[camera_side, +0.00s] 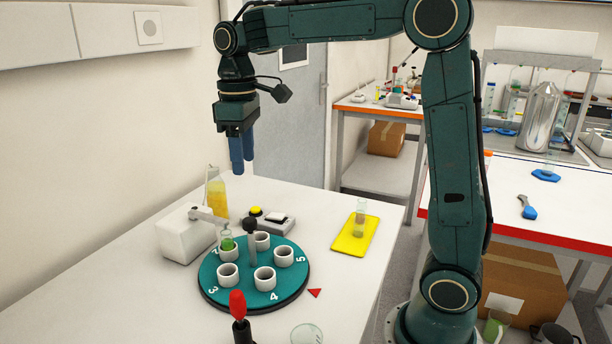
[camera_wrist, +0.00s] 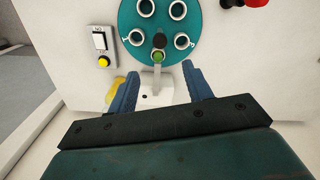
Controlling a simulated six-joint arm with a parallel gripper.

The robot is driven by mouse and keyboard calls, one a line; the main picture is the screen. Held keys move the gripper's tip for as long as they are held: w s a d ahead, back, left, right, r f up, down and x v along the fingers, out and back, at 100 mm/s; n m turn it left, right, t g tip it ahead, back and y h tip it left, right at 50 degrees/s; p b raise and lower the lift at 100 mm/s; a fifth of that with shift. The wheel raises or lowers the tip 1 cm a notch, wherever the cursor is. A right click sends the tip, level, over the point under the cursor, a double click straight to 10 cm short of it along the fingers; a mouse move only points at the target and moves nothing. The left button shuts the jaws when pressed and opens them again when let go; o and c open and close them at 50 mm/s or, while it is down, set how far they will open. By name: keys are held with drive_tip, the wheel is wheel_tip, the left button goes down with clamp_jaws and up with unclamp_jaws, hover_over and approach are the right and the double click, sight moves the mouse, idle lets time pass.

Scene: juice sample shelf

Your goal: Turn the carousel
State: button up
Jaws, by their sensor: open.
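The carousel (camera_side: 207,275) is a round teal disc on the white table with several white cups and painted numbers; 3, 4 and 5 are readable. A centre post with a black knob (camera_side: 250,223) rises from it. One cup near the white device holds a glass tube with green contents (camera_side: 227,241). My gripper (camera_side: 241,168) hangs pointing down, well above the table and behind the carousel, empty and touching nothing. In the wrist view its blue fingers (camera_wrist: 161,84) are spread apart, with the carousel (camera_wrist: 128,22) beyond them at the top. A red triangle (camera_side: 315,293) lies beside the disc.
A white device (camera_side: 184,238) with an arm reaching over the disc stands at its left. A bottle of yellow liquid (camera_side: 217,193) and a box with a yellow button (camera_side: 256,211) are behind. A yellow tray (camera_side: 345,243) with a tube is right. A red-topped lever (camera_side: 238,304) stands in front.

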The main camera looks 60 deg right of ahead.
sight(249, 220)
wheel_tip(249, 220, down, 14)
drive_tip(key=shift+r, duration=0.1)
idle(0.9)
drive_tip(key=shift+c, duration=0.4)
clamp_jaws()
